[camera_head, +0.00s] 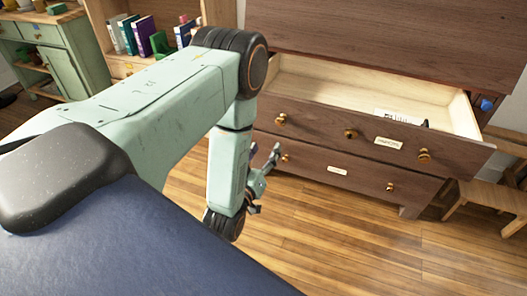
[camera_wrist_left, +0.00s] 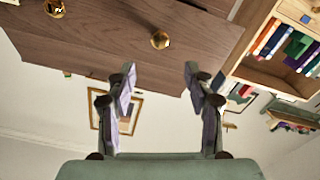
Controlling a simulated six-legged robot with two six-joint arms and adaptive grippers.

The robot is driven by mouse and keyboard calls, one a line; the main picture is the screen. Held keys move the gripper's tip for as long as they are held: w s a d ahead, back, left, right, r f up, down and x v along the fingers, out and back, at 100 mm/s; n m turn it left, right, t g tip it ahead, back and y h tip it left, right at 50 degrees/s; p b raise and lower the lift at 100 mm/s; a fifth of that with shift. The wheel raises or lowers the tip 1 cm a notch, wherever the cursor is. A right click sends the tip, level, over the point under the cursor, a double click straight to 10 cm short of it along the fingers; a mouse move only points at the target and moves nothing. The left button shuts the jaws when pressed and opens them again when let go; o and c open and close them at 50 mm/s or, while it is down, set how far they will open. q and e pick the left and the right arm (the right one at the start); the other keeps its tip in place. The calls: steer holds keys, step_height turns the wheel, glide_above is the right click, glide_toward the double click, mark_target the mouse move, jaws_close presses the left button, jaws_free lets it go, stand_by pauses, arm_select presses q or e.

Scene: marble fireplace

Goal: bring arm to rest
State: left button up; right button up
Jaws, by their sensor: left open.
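My left arm (camera_head: 160,95) comes in from the left, pale green with dark joints, and bends down at its elbow. My left gripper (camera_head: 266,178) hangs in front of the wooden dresser (camera_head: 320,180), low beside its drawer fronts. In the left wrist view the gripper's two fingers (camera_wrist_left: 159,78) are spread apart with nothing between them. Behind them is a brown wooden front with brass knobs (camera_wrist_left: 160,40). My right gripper is not in view.
The dresser's upper drawer (camera_head: 345,90) is pulled open; a white paper-like item (camera_head: 397,117) and something dark lie inside. A shelf with books (camera_head: 140,35) and a green cabinet (camera_head: 60,50) stand behind, left. A wooden stool (camera_head: 490,195) is at right. The floor (camera_head: 340,240) in front is clear.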

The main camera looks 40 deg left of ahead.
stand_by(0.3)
arm_select(q)
steer(key=s+d+f+m+g+h, duration=0.2)
steer(key=s+d+f+m+g, duration=0.15)
steer(key=s+f+g, duration=0.8)
steer(key=s+d+r+m+g+h+p, duration=0.1)
steer(key=s+d+g, duration=0.2)
steer(key=s, duration=0.6)
steer(key=s+d+r+m+g+h+p, duration=0.1)
steer(key=s+d+g+p, duration=0.1)
steer(key=s, duration=0.7)
steer(key=shift+s+d+g, duration=0.25)
steer(key=shift+d+g, duration=0.25)
steer(key=shift+g, duration=0.05)
steer(key=shift+m+p, duration=0.25)
steer(key=shift+p, duration=0.05)
